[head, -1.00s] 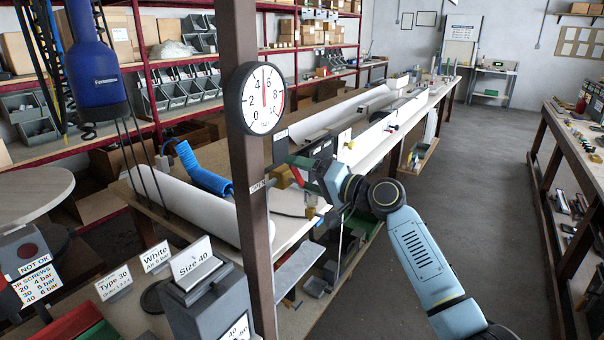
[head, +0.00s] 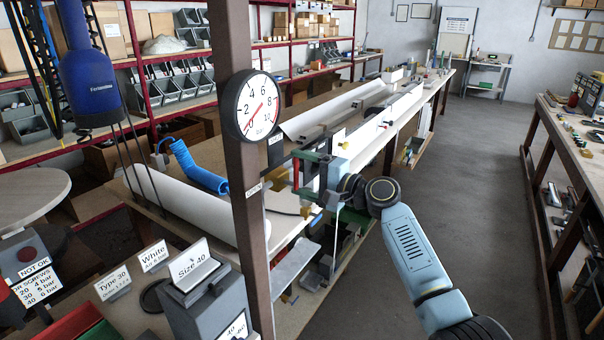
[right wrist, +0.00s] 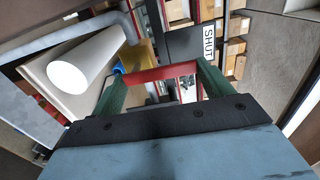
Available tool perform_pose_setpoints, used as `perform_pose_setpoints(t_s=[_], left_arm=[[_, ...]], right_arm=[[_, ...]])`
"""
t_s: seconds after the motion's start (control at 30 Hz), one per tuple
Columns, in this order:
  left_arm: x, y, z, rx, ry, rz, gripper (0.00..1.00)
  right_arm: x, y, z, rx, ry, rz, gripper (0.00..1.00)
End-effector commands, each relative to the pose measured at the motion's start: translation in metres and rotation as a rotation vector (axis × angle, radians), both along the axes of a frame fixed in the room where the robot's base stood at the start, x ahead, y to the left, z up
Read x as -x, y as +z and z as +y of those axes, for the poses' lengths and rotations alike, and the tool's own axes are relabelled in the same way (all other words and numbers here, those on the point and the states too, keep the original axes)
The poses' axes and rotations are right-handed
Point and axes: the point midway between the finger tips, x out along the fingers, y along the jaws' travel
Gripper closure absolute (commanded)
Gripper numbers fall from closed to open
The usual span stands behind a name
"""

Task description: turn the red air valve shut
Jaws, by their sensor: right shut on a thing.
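The red air valve's handle (right wrist: 165,73) is a red bar that runs across between the two green fingers of my right gripper (right wrist: 156,84) in the right wrist view. The gripper is shut on it. A brass-yellow valve body (right wrist: 142,54) shows just behind. In the head view, my right gripper (head: 309,176) is beside the brown post, with a little red of the handle (head: 296,178) between its fingers. The round gauge (head: 257,105) on the post has its red needle down near 0. A "SHUT" label (right wrist: 209,42) is near the handle. My left gripper does not show.
The brown post (head: 246,220) stands in front of the bench, with a small label partly readable. A white roll (head: 185,200) and blue hose (head: 195,165) lie left of the post. Signs and a grey box (head: 205,300) are in front. Open floor (head: 490,200) lies to the right.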

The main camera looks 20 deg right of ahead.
Motion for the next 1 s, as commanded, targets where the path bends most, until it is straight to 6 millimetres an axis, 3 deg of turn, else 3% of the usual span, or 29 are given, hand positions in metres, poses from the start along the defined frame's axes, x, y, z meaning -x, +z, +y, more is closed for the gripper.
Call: perform_pose_setpoints(t_s=[0.37,0.4,0.53,0.83,1.0], left_arm=[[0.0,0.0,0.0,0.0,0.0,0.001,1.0],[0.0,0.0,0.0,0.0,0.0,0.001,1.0],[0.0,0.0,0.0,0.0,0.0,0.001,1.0],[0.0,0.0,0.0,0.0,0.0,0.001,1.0],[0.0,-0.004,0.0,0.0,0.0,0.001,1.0]], right_arm=[[0.0,-0.001,0.0,-0.008,0.0,0.007,0.62],[0.0,-0.001,0.0,-0.009,0.0,0.008,0.16],[0.0,-0.001,0.0,-0.007,0.0,0.006,0.0],[0.002,-0.001,-0.003,-0.004,-0.001,0.004,0.0],[0.017,-0.002,-0.016,-0.002,-0.001,0.004,0.0]])
